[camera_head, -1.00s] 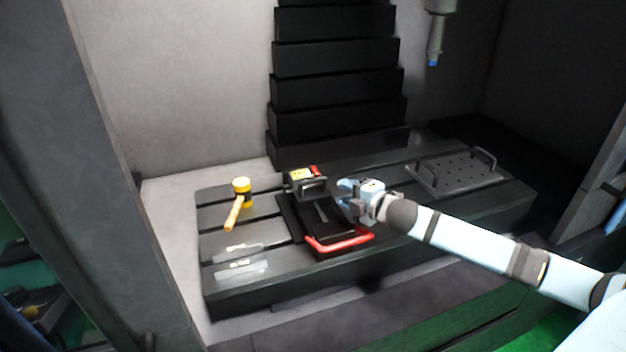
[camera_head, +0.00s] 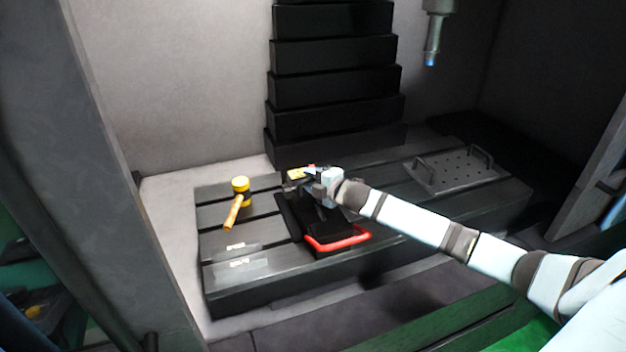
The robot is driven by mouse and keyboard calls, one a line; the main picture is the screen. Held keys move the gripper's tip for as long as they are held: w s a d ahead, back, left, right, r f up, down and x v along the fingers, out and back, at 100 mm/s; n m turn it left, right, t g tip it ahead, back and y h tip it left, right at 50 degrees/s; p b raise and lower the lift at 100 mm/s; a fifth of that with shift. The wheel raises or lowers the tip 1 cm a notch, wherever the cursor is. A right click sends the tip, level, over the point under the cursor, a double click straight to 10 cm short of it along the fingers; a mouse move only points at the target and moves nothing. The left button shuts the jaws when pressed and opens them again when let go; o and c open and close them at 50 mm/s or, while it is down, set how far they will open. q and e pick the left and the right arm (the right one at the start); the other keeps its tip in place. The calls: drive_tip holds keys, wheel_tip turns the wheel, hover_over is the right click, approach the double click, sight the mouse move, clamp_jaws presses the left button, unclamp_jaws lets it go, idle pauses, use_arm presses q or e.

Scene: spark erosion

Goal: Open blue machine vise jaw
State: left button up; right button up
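A dark machine vise (camera_head: 290,213) sits on the slotted black table. It has a red bar handle (camera_head: 338,240) at its front and a yellow-and-red marked block at its back. I see no clearly blue jaw on it. My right gripper (camera_head: 306,188) is at the back part of the vise, over the marked block, and covers much of it. Its fingers blend into the dark vise, so I cannot tell whether they are open, shut or touching the jaw. My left gripper is not in view.
A yellow-headed mallet (camera_head: 240,190) and two flat clear pieces lie on the table (camera_head: 225,293) left of the vise. A perforated plate with two handles (camera_head: 452,170) lies at the right. A spindle (camera_head: 433,40) hangs above. A grey frame post stands at left.

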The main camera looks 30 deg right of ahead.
drive_tip(key=shift+c, duration=0.2)
clamp_jaws()
drive_tip(key=shift+s+a+p, duration=0.2)
drive_tip(key=shift+s+p, duration=0.05)
drive_tip(key=shift+s, duration=0.45)
drive_tip(key=shift+s+a+p, duration=0.15)
drive_tip(key=shift+s+p, duration=0.1)
drive_tip(key=shift+s, duration=0.45)
drive_tip(key=shift+o, duration=0.2)
unclamp_jaws()
drive_tip(key=shift+w, duration=0.1)
